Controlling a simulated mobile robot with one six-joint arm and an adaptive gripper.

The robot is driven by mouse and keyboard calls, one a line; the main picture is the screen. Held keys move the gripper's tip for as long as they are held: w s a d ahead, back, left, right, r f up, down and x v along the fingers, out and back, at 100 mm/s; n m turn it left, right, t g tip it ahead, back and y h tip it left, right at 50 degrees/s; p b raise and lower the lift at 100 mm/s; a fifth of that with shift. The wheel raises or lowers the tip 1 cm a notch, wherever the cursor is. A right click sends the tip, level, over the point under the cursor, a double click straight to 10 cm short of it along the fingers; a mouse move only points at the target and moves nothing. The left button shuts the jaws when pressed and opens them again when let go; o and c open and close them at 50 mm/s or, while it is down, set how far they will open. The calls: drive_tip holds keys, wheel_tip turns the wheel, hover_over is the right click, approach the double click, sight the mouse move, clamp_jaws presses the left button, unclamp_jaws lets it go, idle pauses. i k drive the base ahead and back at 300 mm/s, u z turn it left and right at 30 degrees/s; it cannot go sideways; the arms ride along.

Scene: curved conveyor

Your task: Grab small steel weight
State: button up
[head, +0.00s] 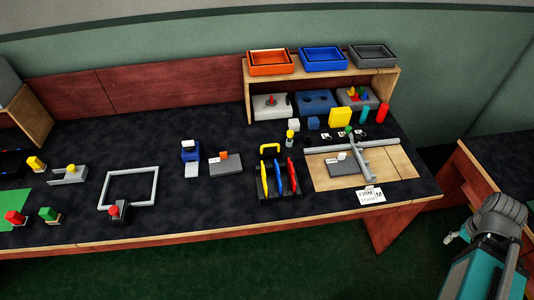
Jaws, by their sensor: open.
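I cannot pick out the small steel weight for certain at this size. My gripper (450,238) is at the lower right, off the front of the bench and well apart from these things. It is small in view, open, and nothing shows in it.
The dark bench top (235,205) holds a grey square frame (130,203), a rack of coloured tools (278,180) and a wooden board with grey bars (395,165). A shelf (325,75) carries orange, blue and grey trays. Green floor lies open in front.

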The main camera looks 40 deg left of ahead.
sight(270, 150)
drive_tip(key=k, duration=1.8)
drive_tip(key=u, duration=1.05)
drive_tip(key=i, duration=1.05)
drive_tip(key=u, duration=0.05)
